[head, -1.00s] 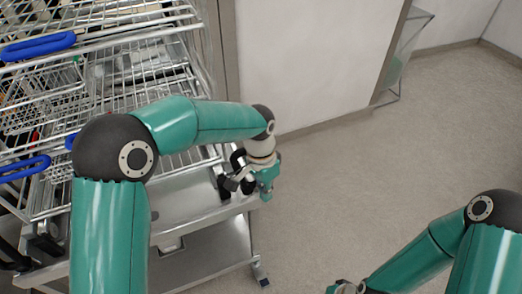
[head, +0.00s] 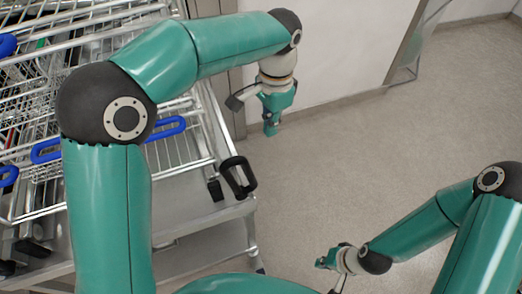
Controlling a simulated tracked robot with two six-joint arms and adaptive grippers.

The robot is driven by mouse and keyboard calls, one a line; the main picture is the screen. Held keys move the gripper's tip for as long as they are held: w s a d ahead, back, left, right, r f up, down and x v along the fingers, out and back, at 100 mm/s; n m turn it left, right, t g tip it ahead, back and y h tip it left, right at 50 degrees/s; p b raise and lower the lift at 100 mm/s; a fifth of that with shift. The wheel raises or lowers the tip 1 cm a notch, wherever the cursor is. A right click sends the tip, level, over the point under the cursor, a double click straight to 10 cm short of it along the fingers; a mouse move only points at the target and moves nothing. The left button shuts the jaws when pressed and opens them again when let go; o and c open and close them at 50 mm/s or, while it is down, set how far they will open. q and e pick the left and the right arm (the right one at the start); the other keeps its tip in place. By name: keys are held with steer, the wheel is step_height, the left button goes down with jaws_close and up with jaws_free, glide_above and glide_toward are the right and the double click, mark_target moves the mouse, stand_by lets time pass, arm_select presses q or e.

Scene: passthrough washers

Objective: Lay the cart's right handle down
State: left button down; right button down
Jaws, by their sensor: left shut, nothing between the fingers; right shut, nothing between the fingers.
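The metal cart (head: 205,215) stands at the left. A black loop-shaped handle (head: 238,177) is at its right end, by the corner of the metal shelf. The loop leans outward; I cannot tell whether it lies fully down. My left gripper (head: 270,128) is shut and empty, pointing down above and to the right of the handle, apart from it in the picture. My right gripper (head: 324,262) is shut and empty over the floor at the lower middle, away from the cart. My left arm hides part of the cart.
Wire baskets (head: 180,152) with blue clips (head: 46,151) fill the cart's upper levels. A white wall panel (head: 335,50) stands behind. A glass-sided frame (head: 407,50) is at the back right. The grey floor (head: 400,150) is clear between my arms.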

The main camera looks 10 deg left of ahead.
arm_select(q)
steer(key=s+a+f, duration=0.1)
steer(key=s+f, duration=0.1)
steer(key=f, duration=0.3)
steer(key=s+a+f+p, duration=0.1)
steer(key=f, duration=0.4)
steer(key=shift+s+a, duration=0.25)
steer(key=shift+s, duration=0.1)
